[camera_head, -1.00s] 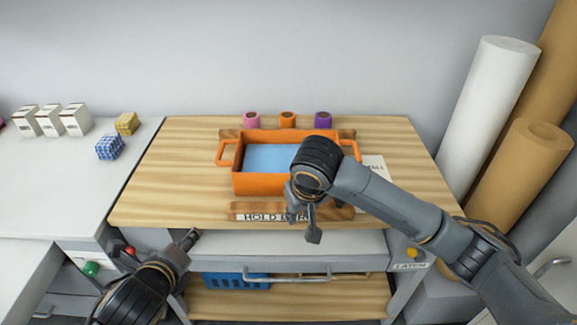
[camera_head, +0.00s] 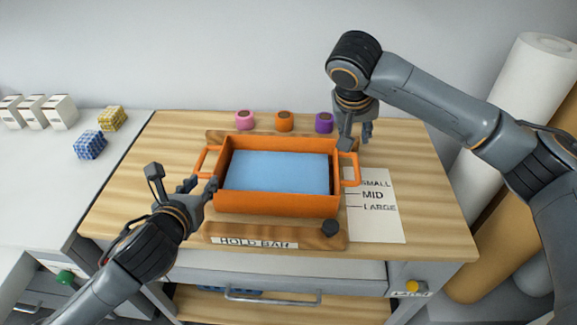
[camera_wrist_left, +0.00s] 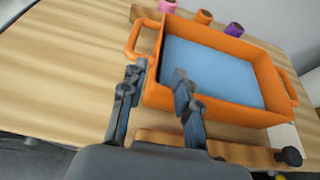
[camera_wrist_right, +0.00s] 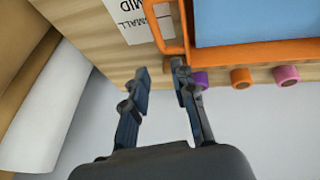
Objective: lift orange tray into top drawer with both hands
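The orange tray (camera_head: 277,203) sits on the wooden worktop, with a blue sheet (camera_head: 275,172) lying inside it. It has a handle at each end, the left handle (camera_head: 203,163) and the right handle (camera_head: 350,170). My left gripper (camera_head: 199,186) is open beside the tray's left end, close to the left handle, and looks empty. My right gripper (camera_head: 356,137) is open above the worktop behind the right handle; in the right wrist view its fingers (camera_wrist_right: 160,72) are apart near that handle. The top drawer (camera_head: 270,297) shows only as a front with a bar handle below the worktop.
A wooden hold bar (camera_head: 222,229) with a dark knob (camera_head: 330,228) lies in front of the tray. A size card (camera_head: 374,220) lies at right. Pink (camera_head: 244,120), orange (camera_head: 284,121) and purple (camera_head: 324,122) spools stand behind. Paper rolls (camera_head: 527,95) stand at far right.

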